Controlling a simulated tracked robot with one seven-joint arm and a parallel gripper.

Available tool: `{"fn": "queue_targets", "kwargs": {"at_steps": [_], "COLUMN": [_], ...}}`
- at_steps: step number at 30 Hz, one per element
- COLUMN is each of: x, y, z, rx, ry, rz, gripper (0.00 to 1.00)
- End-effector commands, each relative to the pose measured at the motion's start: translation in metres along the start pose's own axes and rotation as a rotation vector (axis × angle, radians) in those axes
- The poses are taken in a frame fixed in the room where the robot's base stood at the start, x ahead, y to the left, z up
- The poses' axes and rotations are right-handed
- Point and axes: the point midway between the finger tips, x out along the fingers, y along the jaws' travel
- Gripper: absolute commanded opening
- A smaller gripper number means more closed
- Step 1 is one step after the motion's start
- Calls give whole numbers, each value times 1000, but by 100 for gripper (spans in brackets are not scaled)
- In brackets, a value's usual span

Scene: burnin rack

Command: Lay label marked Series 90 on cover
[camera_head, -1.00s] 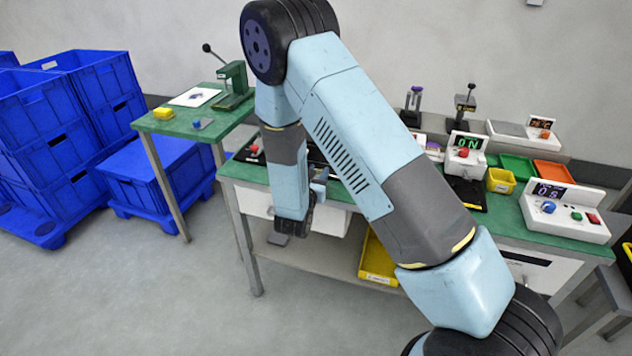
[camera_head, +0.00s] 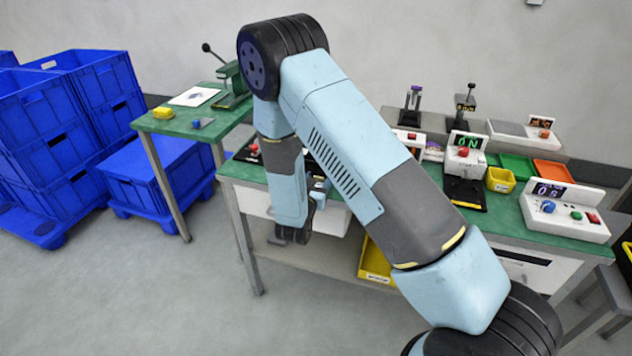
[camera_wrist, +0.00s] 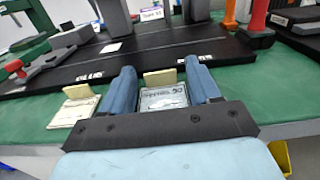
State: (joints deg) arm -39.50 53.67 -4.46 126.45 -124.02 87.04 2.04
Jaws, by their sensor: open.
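In the wrist view, the label marked Series 90 (camera_wrist: 163,99) is a small pale card with a raised cream tab (camera_wrist: 160,78), near the front edge of the green bench. My gripper (camera_wrist: 160,70) is open, its two blue fingers on either side of the tab and label. I cannot tell if they touch it. A second pale label (camera_wrist: 74,110) with a similar tab lies just left of the left finger; its text is unreadable. I cannot identify the cover for sure. In the head view my arm hides the labels and much of the bench.
A black board (camera_wrist: 100,70) lies behind the labels, with grey blocks standing on it. In the head view, control boxes (camera_head: 565,212) and a yellow bin (camera_head: 500,180) stand on the right of the bench. Blue crates (camera_head: 60,140) stand at far left.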

Motion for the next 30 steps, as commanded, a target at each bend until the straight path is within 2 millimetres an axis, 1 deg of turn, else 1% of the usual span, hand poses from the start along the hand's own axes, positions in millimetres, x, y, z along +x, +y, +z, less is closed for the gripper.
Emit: {"fn": "queue_targets", "kwargs": {"at_steps": [8, 11, 14, 24, 30], "x": [0, -12, -29, -96, -125], "y": [0, 1, 1, 2, 1], "z": [-2, -2, -2, -2, -2], "rx": [0, -1, -2, -1, -1], "ry": [1, 2, 1, 1, 1], "rz": [0, 2, 4, 5, 4], "gripper": [61, 61, 61, 61, 61]}}
